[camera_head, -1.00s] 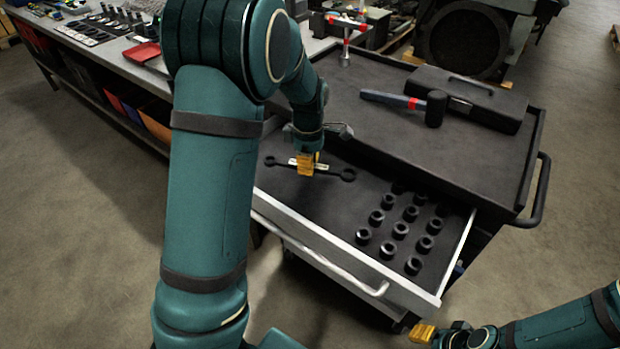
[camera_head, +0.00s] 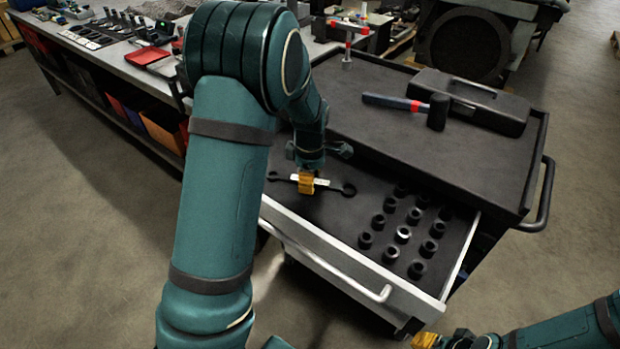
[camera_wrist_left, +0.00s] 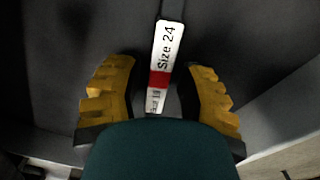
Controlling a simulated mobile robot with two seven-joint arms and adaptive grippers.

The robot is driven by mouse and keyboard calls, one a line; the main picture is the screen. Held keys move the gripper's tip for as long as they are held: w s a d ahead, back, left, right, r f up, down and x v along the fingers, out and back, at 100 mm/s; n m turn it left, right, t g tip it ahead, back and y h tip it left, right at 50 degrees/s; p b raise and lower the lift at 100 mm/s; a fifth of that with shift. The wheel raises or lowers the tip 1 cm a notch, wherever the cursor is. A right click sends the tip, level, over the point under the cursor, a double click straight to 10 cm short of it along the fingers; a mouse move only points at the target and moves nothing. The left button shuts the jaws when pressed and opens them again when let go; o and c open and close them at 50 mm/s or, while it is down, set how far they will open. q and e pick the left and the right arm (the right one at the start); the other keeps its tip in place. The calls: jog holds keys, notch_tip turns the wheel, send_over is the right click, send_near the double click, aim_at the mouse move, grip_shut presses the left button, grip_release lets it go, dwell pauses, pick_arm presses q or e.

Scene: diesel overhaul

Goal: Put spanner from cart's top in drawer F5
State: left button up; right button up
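The spanner (camera_head: 335,188) is long and black with a ring at each end. It lies across the left part of the open drawer (camera_head: 330,217), appearing to rest on its dark floor. Its white "Size 24" label with a red band (camera_wrist_left: 165,55) shows in the left wrist view. My left gripper (camera_head: 307,184) is over the spanner's middle. Its yellow fingers (camera_wrist_left: 160,95) are apart on either side of the label, with gaps visible. My right gripper (camera_head: 426,341) is at the bottom edge, partly cut off, away from the drawer; its opening cannot be made out.
Several black sockets (camera_head: 391,254) stand in rows in the drawer's right part. The cart's top (camera_head: 385,145) holds a hammer (camera_head: 437,111) and a black toolbox (camera_head: 470,100). A workbench (camera_head: 110,55) with tools stands at the left. Drawer floor between spanner and sockets is clear.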

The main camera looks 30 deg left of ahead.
pick_arm(q)
jog(key=shift+r, duration=0.1)
notch_tip(320, 180, up, 12)
jog(key=p, duration=0.4)
dwell(0.6)
